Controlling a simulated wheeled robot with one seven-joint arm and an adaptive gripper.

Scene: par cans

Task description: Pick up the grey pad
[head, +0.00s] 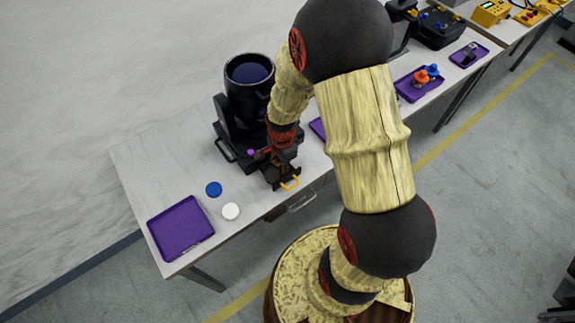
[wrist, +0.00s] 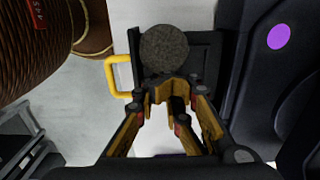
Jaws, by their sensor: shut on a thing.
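The grey pad (wrist: 165,48) is a round, speckled dark-grey disc in the wrist view, at the tips of my gripper (wrist: 170,88). The fingers are close together and shut on its near edge. Behind the pad is a black open drawer or tray (wrist: 203,55) with a yellow handle (wrist: 112,75). I cannot tell whether the pad still touches it. In the head view my gripper (head: 279,168) is low over the front of the black machine, and the pad is not clearly visible there.
The black machine (head: 230,130) with a dark cylinder (head: 248,72) stands close to my gripper. A blue disc (head: 214,189), a white disc (head: 231,211) and a purple tray (head: 180,228) are at the table's left end. More trays with parts are at the far right.

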